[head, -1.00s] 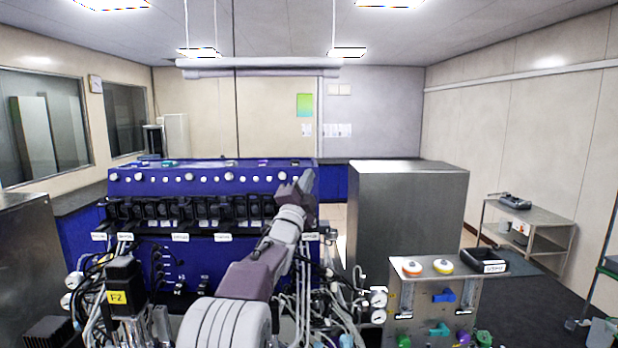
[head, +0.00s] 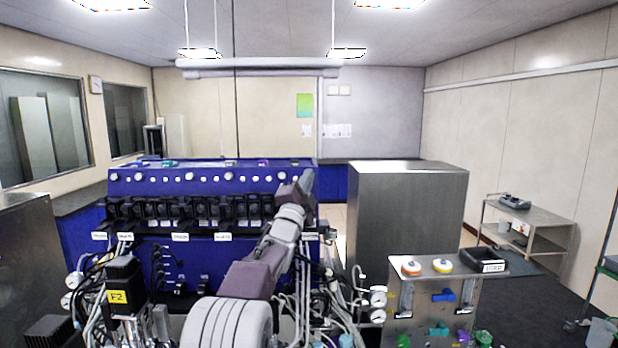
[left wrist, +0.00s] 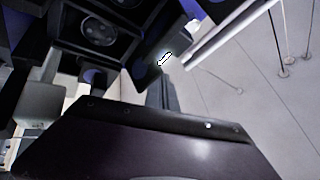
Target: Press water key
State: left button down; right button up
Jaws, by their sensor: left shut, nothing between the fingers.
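My left gripper (head: 303,183) is at the end of the arm that reaches up from the bottom middle, over the right end of the blue bioreactor unit (head: 140,182). It looks shut and empty. In the left wrist view my gripper (left wrist: 165,92) is close to dark modules, one with a round face (left wrist: 97,30). A small bright white mark (left wrist: 165,58) shows on a dark face just beyond the tip. I cannot tell whether this is the water key, and no key label is readable. I cannot tell whether the tip touches anything. My right gripper is out of view.
Tubes and gauges (head: 377,297) crowd the front of the unit. A grey metal cabinet (head: 408,215) stands to its right. A steel panel with orange and yellow knobs (head: 425,266) is at the lower right. A trolley (head: 530,218) stands by the right wall.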

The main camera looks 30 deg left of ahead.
pick_arm(q)
jog(key=shift+w+a+f, duration=0.15)
jog(key=shift+w+a, duration=0.1)
jog(key=shift+w, duration=0.2)
dwell(0.8)
jog(key=shift+s+d+b, duration=0.3)
jog(key=shift+s+b, duration=0.25)
jog(key=shift+b, duration=0.2)
jog(key=shift+s+d, duration=0.1)
jog(key=shift+s, duration=0.1)
jog(key=shift+r, duration=0.25)
jog(key=shift+s+d+f+b, duration=0.1)
jog(key=shift+s+d+b, duration=0.45)
jog(key=shift+b, duration=0.55)
jog(key=s, duration=0.1)
jog(key=s+d+r+b, duration=0.1)
jog(key=s+d+b, duration=0.1)
jog(key=shift+s+r, duration=0.4)
